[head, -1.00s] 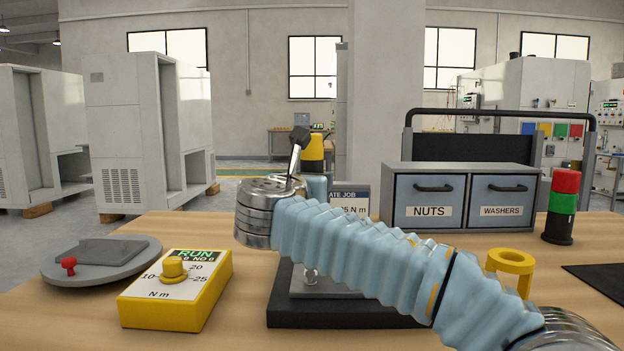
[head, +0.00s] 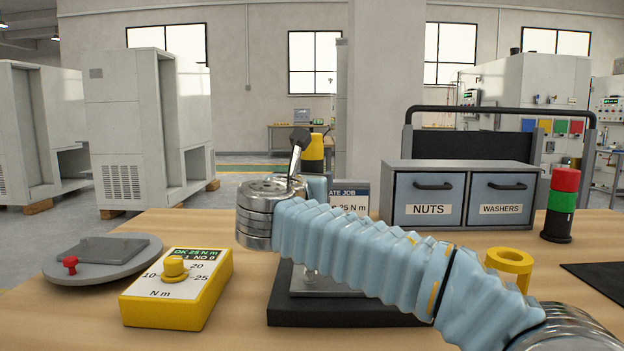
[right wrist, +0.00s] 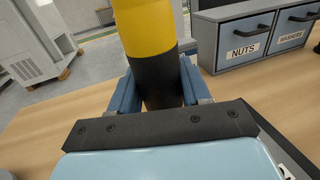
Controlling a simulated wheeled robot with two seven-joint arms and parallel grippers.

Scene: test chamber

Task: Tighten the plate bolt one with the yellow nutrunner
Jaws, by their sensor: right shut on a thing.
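The yellow nutrunner (head: 314,150) stands upright behind my right wrist in the head view. In the right wrist view its yellow and black body (right wrist: 150,30) sits between the blue fingers of my right gripper (right wrist: 158,90), which is shut on it. Its lower end and any bolt under it are hidden. One bolt (head: 310,275) shows on the grey plate (head: 328,288), below my right arm; I cannot tell its number. The yellow controller box (head: 165,312) has a display (head: 197,254) reading "OK 25 N m" in green. My left gripper is not in view.
A grey cabinet with NUTS and WASHERS drawers (head: 460,195) stands behind. A red and green stack light (head: 563,205) and a yellow ring holder (head: 510,264) are at right. A round grey stand (head: 102,258) with a red knob is at left.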

